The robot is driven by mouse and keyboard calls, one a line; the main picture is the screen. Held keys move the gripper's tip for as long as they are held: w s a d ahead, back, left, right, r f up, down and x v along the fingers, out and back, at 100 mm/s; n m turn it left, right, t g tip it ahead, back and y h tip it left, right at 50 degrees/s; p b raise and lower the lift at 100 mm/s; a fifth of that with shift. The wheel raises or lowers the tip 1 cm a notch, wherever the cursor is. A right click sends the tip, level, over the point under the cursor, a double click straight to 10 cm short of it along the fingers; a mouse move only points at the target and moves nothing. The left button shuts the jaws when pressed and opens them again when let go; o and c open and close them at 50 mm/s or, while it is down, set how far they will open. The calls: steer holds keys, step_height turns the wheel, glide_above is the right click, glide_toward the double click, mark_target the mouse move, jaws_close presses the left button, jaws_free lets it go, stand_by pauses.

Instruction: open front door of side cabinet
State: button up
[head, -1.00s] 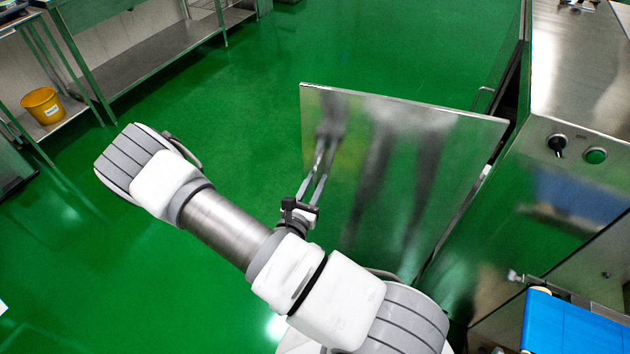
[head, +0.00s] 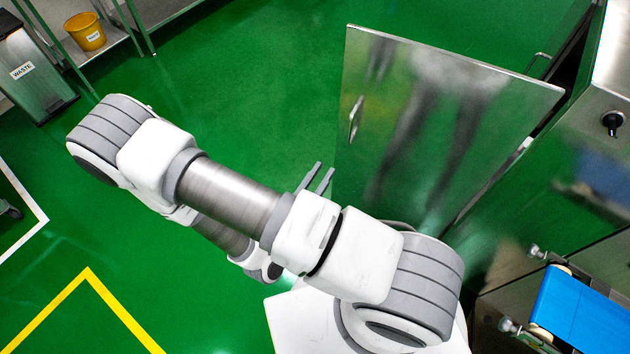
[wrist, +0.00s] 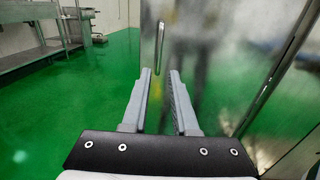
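The front door (head: 440,130) of the steel side cabinet (head: 565,165) stands swung out, with a wide angle between it and the cabinet's front. Its bar handle (head: 355,118) is near the free edge at the left; the handle also shows in the wrist view (wrist: 159,48). My gripper (head: 323,170) is below the handle in the head view, apart from it. In the wrist view my gripper (wrist: 160,73) has its two fingers spread with nothing between them. The door panel (wrist: 205,70) fills the middle and right there. My arm hides the door's lower left part.
A blue conveyor belt (head: 580,310) and a black knob (head: 612,124) are at the right. A waste bin (head: 35,75) and a yellow bucket (head: 84,33) stand at the upper left. Green floor (head: 240,90) is free left of the door.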

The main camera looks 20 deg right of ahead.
steer(key=shift+v, duration=1.25)
steer(key=s+d+r+m+g+y+p, duration=0.2)
steer(key=s+d+r+m+g, duration=0.1)
steer(key=r+m+g, duration=0.5)
steer(key=s+d+r+m+g+y+p, duration=0.1)
steer(key=s+d+r+m+g, duration=0.1)
steer(key=r+m+g, duration=0.6)
steer(key=a+r+m+t+y+p, duration=0.1)
steer(key=r+m+t+y, duration=0.3)
steer(key=r, duration=0.6)
steer(key=s+a+r+m+t+y+p, duration=0.1)
steer(key=r+m+t+y, duration=0.4)
steer(key=r, duration=0.5)
steer(key=shift+a+m+y+p, duration=0.6)
steer(key=shift+a+m+p, duration=0.1)
steer(key=shift+m, duration=0.1)
